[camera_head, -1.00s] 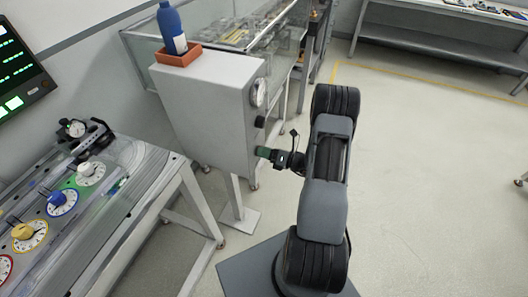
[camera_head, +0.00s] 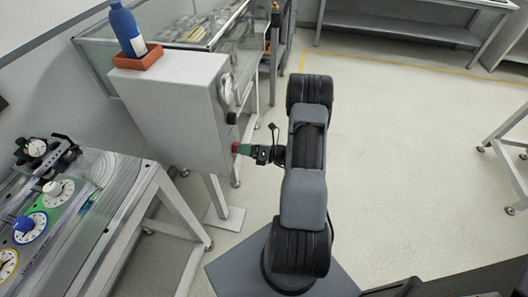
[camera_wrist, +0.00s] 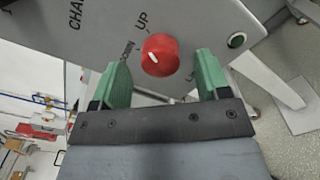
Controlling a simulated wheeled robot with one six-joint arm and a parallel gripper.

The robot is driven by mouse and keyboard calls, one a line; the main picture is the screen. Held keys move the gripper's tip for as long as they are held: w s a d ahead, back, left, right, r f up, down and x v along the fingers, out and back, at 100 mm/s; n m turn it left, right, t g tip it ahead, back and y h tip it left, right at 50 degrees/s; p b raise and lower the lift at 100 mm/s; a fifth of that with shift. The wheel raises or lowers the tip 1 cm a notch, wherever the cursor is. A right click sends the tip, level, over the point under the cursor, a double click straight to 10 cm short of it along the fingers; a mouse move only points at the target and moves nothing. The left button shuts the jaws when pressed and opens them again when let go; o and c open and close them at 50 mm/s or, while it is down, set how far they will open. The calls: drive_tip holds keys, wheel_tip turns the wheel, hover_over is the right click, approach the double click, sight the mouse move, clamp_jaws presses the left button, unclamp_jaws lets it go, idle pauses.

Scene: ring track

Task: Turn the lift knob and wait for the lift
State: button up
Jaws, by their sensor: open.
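The lift knob (camera_wrist: 160,55) is a round red knob with a white mark, on a grey panel lettered UP and DOWN. Its white mark points up-left in the wrist view, towards the lettering. My gripper (camera_wrist: 162,62) is open, with one green finger on each side of the knob and a visible gap to it. In the head view my gripper (camera_head: 244,149) is at the side of the grey control box (camera_head: 165,105), and a bit of the red knob (camera_head: 235,147) shows at its tip. I cannot tell how deep the fingers reach around it.
A blue bottle (camera_head: 127,28) stands in an orange tray (camera_head: 137,58) on the box. A bench with dials (camera_head: 100,205) is at left, a glass case (camera_head: 200,45) behind. The floor at right is mostly clear.

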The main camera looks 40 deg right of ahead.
drive_tip(key=v, duration=1.1)
drive_tip(key=shift+s+d+b, duration=0.25)
drive_tip(key=shift+s+b, duration=0.05)
drive_tip(key=shift+b, duration=0.05)
drive_tip(key=s+a+f+n+g, duration=0.2)
drive_tip(key=s+a+n+g, duration=0.25)
drive_tip(key=n, duration=0.25)
drive_tip(key=s+a+r+n+g+h+p, duration=0.25)
drive_tip(key=r+n+g, duration=0.35)
drive_tip(key=n+g, duration=0.5)
drive_tip(key=a+r+n+t+h+p, duration=0.1)
drive_tip(key=a+r+n+t+h, duration=0.2)
drive_tip(key=r+n, duration=0.6)
drive_tip(key=a+r+n+t+h+p, duration=0.2)
drive_tip(key=a+r+n+h, duration=0.4)
drive_tip(key=a+r+n, duration=0.3)
wheel_tip(320, 180, up, 3)
drive_tip(key=shift+w+f+n+t+h, duration=0.1)
drive_tip(key=shift+w+n+t+h, duration=0.3)
drive_tip(key=shift+n, duration=0.2)
